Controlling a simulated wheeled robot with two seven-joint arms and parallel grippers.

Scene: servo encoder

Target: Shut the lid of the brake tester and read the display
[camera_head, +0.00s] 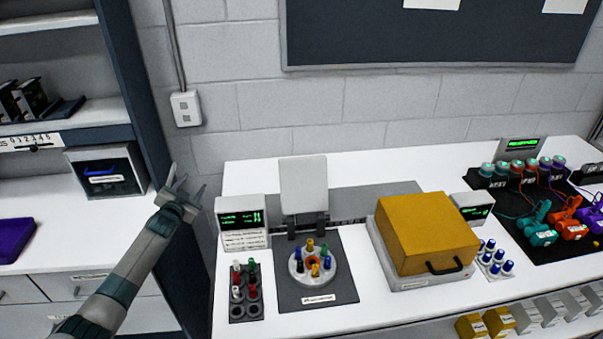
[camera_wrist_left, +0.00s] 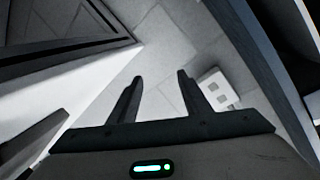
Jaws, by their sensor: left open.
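Two devices on the white bench could be the brake tester; I cannot read their labels. One has an upright light grey plate (camera_head: 304,186) behind a dark base (camera_head: 290,298) bearing a round holder with several coloured pegs (camera_head: 312,262); a display (camera_head: 241,220) with green text stands at its left. The other has a yellow box-shaped lid (camera_head: 428,230) with a black handle, down on a grey base (camera_head: 415,283); a small display (camera_head: 474,207) is behind its right side. My left gripper (camera_head: 187,178) is open and empty, left of the bench; its fingers also show in the wrist view (camera_wrist_left: 158,92).
Blue-topped parts (camera_head: 495,257) and wired motors (camera_head: 545,222) stand at right. A shelf unit (camera_head: 140,90) with a dark upright is close by my left arm. A wall outlet (camera_head: 186,108) is behind.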

